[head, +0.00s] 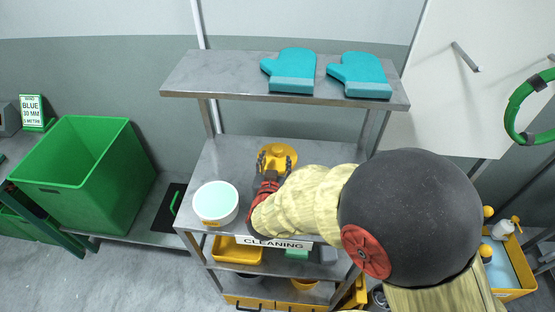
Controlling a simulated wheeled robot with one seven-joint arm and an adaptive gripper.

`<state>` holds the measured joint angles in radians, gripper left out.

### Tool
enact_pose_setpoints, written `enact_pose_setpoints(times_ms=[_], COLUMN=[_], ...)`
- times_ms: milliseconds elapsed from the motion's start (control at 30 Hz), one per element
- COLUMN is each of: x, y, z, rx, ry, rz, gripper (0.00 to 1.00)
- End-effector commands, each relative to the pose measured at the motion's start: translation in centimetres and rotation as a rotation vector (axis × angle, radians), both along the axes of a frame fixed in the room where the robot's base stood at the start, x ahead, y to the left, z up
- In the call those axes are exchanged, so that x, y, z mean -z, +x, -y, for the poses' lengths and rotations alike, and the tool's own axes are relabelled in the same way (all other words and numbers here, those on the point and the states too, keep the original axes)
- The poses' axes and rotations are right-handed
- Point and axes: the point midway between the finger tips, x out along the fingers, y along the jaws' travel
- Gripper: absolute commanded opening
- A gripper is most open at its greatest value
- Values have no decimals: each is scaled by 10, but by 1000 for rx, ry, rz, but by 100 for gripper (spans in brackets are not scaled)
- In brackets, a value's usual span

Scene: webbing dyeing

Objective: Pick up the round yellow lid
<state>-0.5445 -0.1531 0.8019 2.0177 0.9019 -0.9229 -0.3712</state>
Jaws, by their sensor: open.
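The round yellow lid (279,152) lies on the middle shelf of a grey metal rack, toward the back. It has a raised knob in its centre. My gripper (274,163) is open at the lid's near side, with its dark fingers by the lid's left and near right edges. I cannot tell from this view whether the fingers touch the lid. Part of the lid's near rim is hidden by my gripper and arm.
A white round tub (216,206) stands left of my arm on the same shelf (222,161). Above is an upper shelf (225,76) with two teal mitts (291,70) (360,74). Lower shelves hold yellow bins (236,250). A green crate (84,170) stands at the left.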

Motion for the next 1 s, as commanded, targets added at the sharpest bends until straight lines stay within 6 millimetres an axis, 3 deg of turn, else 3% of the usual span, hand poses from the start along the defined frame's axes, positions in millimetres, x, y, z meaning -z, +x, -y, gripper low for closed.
enact_pose_setpoints(times_ms=[167, 700, 1000], x=[6, 20, 20], y=[5, 68, 75], z=[3, 12, 13], rx=[17, 16, 14], ry=[-20, -17, -18], rz=[13, 13, 13], gripper=[47, 47, 47])
